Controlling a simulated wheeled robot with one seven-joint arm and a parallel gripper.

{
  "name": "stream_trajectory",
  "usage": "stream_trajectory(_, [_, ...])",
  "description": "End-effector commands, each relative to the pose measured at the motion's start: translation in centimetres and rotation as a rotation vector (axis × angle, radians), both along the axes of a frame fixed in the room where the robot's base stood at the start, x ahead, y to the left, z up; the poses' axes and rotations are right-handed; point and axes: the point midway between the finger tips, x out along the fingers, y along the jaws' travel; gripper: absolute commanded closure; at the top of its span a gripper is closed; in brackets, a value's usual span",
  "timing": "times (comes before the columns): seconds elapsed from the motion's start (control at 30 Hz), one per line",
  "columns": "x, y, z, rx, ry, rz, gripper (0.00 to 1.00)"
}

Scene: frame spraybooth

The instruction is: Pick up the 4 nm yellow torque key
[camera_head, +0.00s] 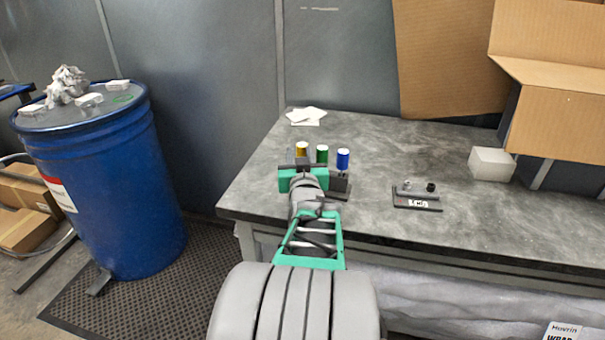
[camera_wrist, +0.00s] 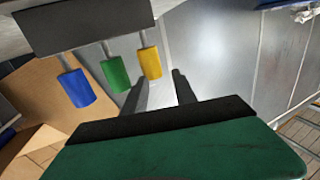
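The yellow torque key (camera_head: 301,149) stands upright in a dark holder (camera_head: 338,187) on the grey table, leftmost of three coloured keys. It also shows in the wrist view (camera_wrist: 150,62), hanging from the holder because that view is upside down. My gripper (camera_head: 302,166) is at the holder, in front of the yellow key. In the wrist view my gripper (camera_wrist: 160,76) has its two fingers apart, with nothing held. The yellow handle shows just past the fingertips, nearer the left finger. I cannot tell whether it reaches between them. My gripper hides the key's lower part in the head view.
A green key (camera_head: 322,155) and a blue key (camera_head: 343,159) stand close to the right. A small black stand (camera_head: 417,200) and a white block (camera_head: 491,164) are further right on the table (camera_head: 390,150). A blue drum (camera_head: 115,190) stands left.

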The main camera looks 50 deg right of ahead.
Motion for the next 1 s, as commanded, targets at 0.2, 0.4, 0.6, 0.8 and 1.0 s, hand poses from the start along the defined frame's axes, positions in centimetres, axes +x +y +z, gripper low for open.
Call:
stream_trajectory(0.2, [-0.2, -1.5, 0.4, -0.018, -0.019, -0.022, 0.67])
stream_trajectory(0.4, [1.6, -3.7, 0.2, -0.017, -0.016, -0.022, 0.67])
stream_trajectory(0.6, [3.8, -6.2, 0.0, -0.017, -0.017, -0.022, 0.67])
stream_trajectory(0.8, [4.3, -6.7, 0.0, -0.017, -0.018, -0.022, 0.67])
stream_trajectory(1.0, [4.2, -6.7, 0.0, -0.018, -0.017, -0.022, 0.76])
